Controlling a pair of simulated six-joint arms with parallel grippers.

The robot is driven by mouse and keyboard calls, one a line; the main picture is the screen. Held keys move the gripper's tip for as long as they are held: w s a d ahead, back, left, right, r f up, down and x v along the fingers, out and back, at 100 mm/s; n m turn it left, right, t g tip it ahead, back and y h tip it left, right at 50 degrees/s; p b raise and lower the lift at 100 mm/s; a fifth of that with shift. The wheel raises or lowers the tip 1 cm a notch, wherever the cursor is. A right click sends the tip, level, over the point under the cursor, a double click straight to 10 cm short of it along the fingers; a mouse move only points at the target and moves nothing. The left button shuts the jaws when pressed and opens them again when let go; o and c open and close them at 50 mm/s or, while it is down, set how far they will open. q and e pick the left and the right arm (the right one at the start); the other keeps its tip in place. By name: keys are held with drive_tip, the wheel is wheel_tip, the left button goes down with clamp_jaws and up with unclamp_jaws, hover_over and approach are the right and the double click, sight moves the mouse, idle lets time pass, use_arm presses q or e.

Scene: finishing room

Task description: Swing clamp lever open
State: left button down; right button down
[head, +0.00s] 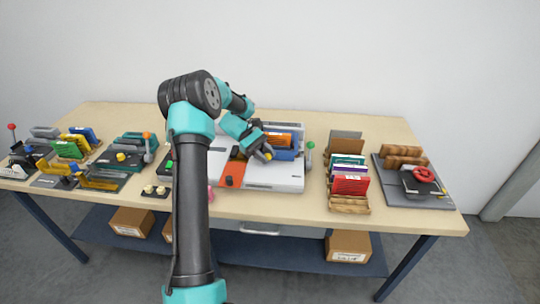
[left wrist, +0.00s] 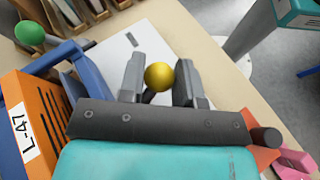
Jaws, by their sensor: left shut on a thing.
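A yellow ball knob (left wrist: 159,76) on a short dark stem, which looks like the clamp lever, sits between the fingers of my left gripper (left wrist: 160,82) in the left wrist view. The gripper is shut on this knob. In the head view my left gripper (head: 263,152) reaches down over a white base plate (head: 275,177), and the yellow knob (head: 269,156) shows small at its tip. The rest of the lever and its pivot are hidden behind the gripper. My right gripper is not in view.
A blue holder (head: 285,154) with an orange piece marked L-47 (left wrist: 28,130) stands close beside the gripper. A green ball knob (head: 310,145) stands to its right. A wooden rack (head: 348,207) with cards and a red-handled fixture (head: 423,175) are farther right.

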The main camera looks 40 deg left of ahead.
use_arm(q)
drive_tip(key=shift+s+f, duration=0.1)
drive_tip(key=shift+f, duration=0.2)
drive_tip(key=c, duration=1.1)
unclamp_jaws()
drive_tip(key=shift+o, duration=1.4)
drive_tip(key=shift+r, duration=0.15)
drive_tip(key=v, duration=1.2)
drive_tip(key=shift+w, duration=0.25)
